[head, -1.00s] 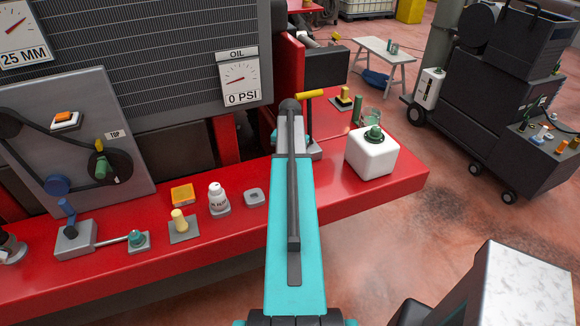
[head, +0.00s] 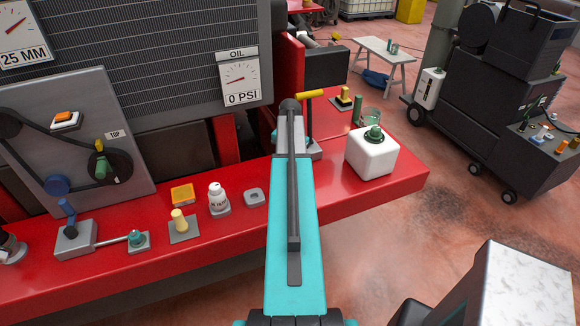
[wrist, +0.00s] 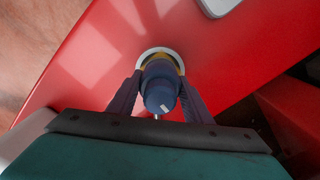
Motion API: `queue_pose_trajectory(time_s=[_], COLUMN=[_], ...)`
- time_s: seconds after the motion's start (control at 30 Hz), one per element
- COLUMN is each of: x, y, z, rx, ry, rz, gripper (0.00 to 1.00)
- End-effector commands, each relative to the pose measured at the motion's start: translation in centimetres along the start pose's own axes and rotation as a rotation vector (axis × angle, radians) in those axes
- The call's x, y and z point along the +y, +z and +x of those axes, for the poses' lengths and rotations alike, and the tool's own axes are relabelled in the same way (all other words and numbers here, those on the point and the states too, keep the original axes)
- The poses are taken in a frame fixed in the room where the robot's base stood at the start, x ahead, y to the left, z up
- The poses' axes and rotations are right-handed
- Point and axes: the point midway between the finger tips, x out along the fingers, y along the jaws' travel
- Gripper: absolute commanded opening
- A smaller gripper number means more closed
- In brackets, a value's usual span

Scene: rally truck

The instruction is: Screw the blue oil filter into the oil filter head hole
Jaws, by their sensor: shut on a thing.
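In the wrist view my gripper (wrist: 158,98) is shut on the blue oil filter (wrist: 160,88), with one dark finger on each side. The filter is a blue, rounded body with a small pale mark on its near end. At its far end a yellowish part and a pale ring (wrist: 143,58) show around it, against the red surface. I cannot tell whether this ring is the oil filter head hole, or whether the filter touches it. In the head view my teal arm hides the gripper and the filter.
The red bumper (head: 330,195) carries a white container with a green cap (head: 372,152), a yellow-handled part (head: 309,95), a white bottle (head: 218,198), a yellow knob on a plate (head: 183,224) and a grey lever box (head: 75,238). Floor to the right is open before a dark cart (head: 490,105).

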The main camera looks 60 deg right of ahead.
Motion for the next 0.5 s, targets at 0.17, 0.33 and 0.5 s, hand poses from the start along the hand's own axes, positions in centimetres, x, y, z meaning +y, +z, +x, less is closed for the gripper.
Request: queue_pose_trajectory(time_s=[0.17, 0.33, 0.5], x=[0.01, 0.02, 0.02], y=[0.01, 0.01, 0.01], z=[0.01, 0.02, 0.02], rx=[0.0, 0.0, 0.0], ry=[0.0, 0.0, 0.0], rz=[0.066, 0.138, 0.146], gripper=[0.33, 0.33, 0.33])
